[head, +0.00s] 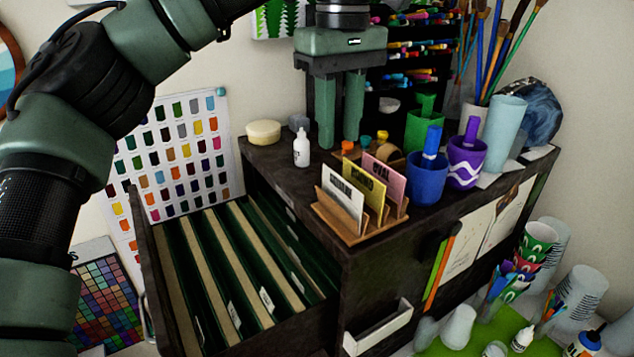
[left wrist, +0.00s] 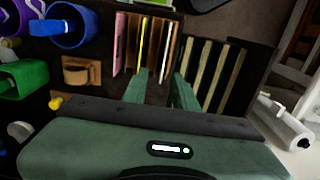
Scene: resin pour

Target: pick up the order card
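Three cards stand upright in a wooden holder (head: 334,222) on the dark cabinet top: a white card (head: 342,203), a yellow card (head: 363,186) and a pink card (head: 384,182). Each has dark lettering; the pink one seems to read "OVAL", and I cannot tell which is the order card. My left gripper (head: 339,142) is open and empty, fingers pointing down, above and behind the holder. In the left wrist view its fingers (left wrist: 159,80) are spread apart, with the pink card (left wrist: 119,45) and yellow card (left wrist: 141,45) edge-on beyond them. My right gripper is out of view.
An open drawer (head: 149,270) of green files is at the left. A blue cup (head: 428,186), purple cup (head: 467,163) and green cup (head: 421,133) stand right of the holder. A small white bottle (head: 301,150) stands left of the gripper.

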